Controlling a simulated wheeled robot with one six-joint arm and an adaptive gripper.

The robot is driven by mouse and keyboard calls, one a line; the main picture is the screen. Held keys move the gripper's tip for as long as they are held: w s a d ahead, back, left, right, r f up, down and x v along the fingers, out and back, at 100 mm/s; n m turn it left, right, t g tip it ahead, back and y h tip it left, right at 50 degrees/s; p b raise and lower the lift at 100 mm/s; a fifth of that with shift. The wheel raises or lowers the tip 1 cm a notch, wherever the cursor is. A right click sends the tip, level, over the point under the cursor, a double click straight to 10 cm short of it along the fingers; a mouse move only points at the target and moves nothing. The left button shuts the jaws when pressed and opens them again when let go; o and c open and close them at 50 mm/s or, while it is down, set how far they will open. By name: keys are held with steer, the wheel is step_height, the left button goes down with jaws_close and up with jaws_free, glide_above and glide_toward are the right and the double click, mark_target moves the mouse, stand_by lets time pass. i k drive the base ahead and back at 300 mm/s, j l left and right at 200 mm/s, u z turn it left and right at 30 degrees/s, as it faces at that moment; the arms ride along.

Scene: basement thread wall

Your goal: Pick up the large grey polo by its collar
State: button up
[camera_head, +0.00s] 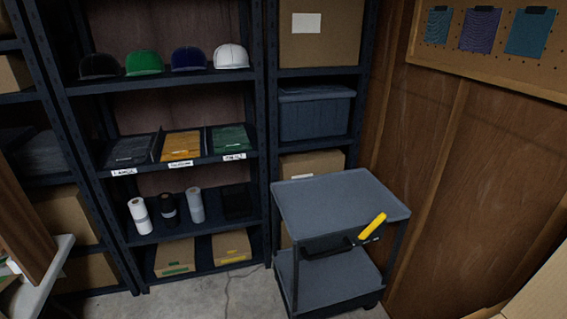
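I cannot pick out a large grey polo for certain. Folded garments lie in a divided tray on the middle shelf: a dark grey or black one (130,150) at left, a yellow-orange one (181,145) in the middle and a green one (229,138) at right. Small white labels on the shelf edge are too small to read. A dark grey folded pile (40,155) sits on the shelf at far left, dim and partly cut off. No collar is clear on any of them. My gripper is not in view.
A grey two-tier cart (340,195) stands before the right shelf bay, with a yellow-handled object (372,226) at its front edge. Caps (145,63) line the upper shelf, rolls (167,208) a lower one. A white table corner (50,275) juts in at left. Some floor is clear between.

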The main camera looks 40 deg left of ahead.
mark_target(133, 151)
steer(key=j+u, duration=0.15)
steer(key=u, duration=0.15)
steer(key=i+j+u, duration=0.1)
steer(key=u, duration=0.25)
steer(key=i+j+u, duration=0.6)
steer(key=i+j, duration=0.6)
steer(key=i, duration=0.15)
steer(key=i+j, duration=0.4)
steer(key=i+j+u, duration=0.1)
steer(key=i+j, duration=0.25)
steer(key=i, duration=0.25)
